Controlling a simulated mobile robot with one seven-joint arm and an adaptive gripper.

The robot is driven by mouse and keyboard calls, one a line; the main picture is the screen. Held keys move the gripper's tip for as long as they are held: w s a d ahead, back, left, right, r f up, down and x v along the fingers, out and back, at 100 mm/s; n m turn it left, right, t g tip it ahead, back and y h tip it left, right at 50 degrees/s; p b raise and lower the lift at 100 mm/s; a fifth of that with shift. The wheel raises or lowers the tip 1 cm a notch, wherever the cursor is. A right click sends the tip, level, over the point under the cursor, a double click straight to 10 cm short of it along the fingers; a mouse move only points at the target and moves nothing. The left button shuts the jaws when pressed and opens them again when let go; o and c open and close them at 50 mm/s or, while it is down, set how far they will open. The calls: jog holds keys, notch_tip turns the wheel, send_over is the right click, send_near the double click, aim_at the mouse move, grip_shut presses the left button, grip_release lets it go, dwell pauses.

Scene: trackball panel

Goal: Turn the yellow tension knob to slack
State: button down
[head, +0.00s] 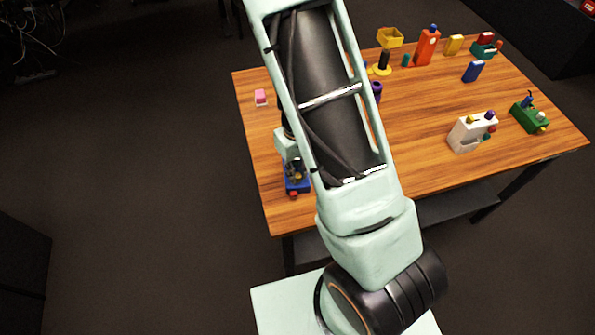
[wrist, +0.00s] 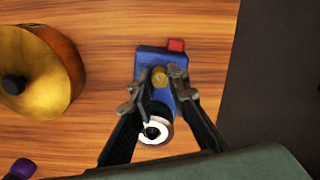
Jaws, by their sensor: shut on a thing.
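The blue panel (wrist: 147,62) lies on the wooden table near its left edge in the head view, partly hidden by my arm there; it also shows in the head view (head: 303,186). It has a red block (wrist: 176,45) at one corner and the yellow tension knob (wrist: 159,75) on top. My gripper (wrist: 158,81) is over the panel, with one finger on each side of the yellow knob, and is shut on it. A white ring with a dark centre (wrist: 156,132) shows between the fingers. The knob's pointer or marks are too small to read.
A brass-coloured round thing (wrist: 38,75) stands left of the panel in the wrist view, and a purple piece (wrist: 20,169) is at the lower left. A white device (head: 466,136) and a green device (head: 528,118) stand at the table's right. The table edge is close to the panel.

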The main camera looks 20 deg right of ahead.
jog(key=m, duration=0.4)
jog(key=shift+m, duration=1.8)
jog(key=c, duration=1.8)
grip_release()
jog(key=shift+c, duration=0.2)
notch_tip(320, 180, up, 12)
